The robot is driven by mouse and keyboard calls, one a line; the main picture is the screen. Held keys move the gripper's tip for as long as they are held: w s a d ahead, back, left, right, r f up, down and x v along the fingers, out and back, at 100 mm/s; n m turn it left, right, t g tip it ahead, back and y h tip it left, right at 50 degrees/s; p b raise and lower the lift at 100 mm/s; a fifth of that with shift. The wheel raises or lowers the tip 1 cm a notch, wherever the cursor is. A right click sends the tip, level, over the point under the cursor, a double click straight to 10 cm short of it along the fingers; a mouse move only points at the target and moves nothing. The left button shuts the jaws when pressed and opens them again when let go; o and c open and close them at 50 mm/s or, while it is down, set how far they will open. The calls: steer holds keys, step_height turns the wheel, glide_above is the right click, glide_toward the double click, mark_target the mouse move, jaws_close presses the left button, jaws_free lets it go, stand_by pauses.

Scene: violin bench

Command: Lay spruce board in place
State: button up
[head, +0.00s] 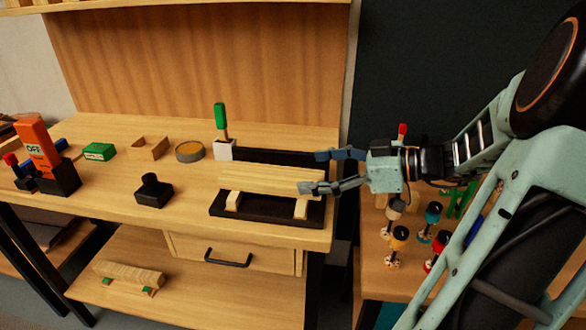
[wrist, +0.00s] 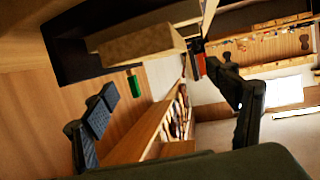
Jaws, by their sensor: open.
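A pale spruce board (head: 268,179) lies lengthwise at the black fixture (head: 262,217) near the front right of the bench, behind its two pale blocks. My gripper (head: 312,172) is open at the board's right end, with one finger on the far side and one on the near side. The near finger partly hides that end. In the wrist view, the board (wrist: 140,44) shows beyond the open fingers (wrist: 160,80), against a black surface. Nothing is held between the fingertips there. I cannot tell whether a finger touches the board.
A green-handled tool (head: 220,117) stands in a white block behind the fixture. A round tin (head: 189,151), a black stamp-like object (head: 153,190) and an orange item (head: 34,143) stand further left. Several small coloured-top items (head: 399,236) stand on the right-hand surface.

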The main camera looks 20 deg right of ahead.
steer(key=v, duration=0.4)
stand_by(0.5)
